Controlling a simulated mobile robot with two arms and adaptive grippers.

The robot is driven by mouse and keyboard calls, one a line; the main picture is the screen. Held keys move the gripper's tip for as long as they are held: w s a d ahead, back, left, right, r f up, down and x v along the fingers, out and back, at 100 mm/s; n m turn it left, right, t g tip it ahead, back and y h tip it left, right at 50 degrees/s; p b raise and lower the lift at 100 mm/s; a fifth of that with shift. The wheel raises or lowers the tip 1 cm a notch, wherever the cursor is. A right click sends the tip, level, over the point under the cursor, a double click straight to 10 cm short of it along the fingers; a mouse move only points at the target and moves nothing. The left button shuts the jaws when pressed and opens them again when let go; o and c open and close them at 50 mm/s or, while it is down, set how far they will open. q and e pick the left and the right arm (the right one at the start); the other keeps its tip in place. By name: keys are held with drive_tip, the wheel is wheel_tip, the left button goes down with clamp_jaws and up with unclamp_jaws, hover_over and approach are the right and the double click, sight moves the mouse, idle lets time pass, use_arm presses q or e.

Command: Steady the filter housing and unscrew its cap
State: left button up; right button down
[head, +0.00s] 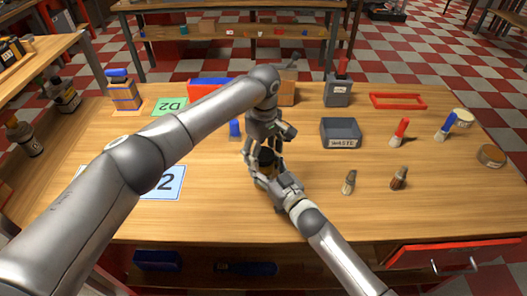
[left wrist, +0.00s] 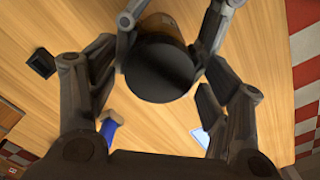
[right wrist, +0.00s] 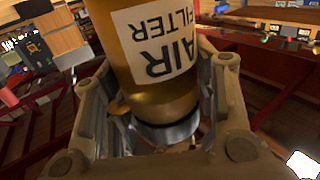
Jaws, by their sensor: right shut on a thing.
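The filter housing (right wrist: 160,60) is an amber cylinder with a white "AIR FILTER" label, upside down in the right wrist view. My right gripper (head: 270,181) is shut on it low on the table, its fingers on both sides. The round black cap (left wrist: 158,70) is on top of the housing, seen from above in the left wrist view. My left gripper (head: 263,148) is over the cap, pointing down. Its fingers are spread on either side of the cap, with gaps visible. In the head view the grippers hide most of the housing.
A grey WASTE bin (head: 341,132) stands right of the grippers. Brushes (head: 399,177) stand at the right, and a red frame (head: 398,100) lies behind. A green D2 mat (head: 170,107) and a red box (head: 207,88) are at back left.

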use_arm(q)
wheel_tip(320, 180, up, 8)
drive_tip(key=shift+f, duration=0.15)
drive_tip(key=shift+c, duration=0.2)
drive_tip(key=shift+f, duration=3.9)
drive_tip(key=c, duration=1)
drive_tip(key=o, duration=1)
drive_tip(key=shift+o, duration=0.2)
drive_tip(key=shift+r, duration=0.15)
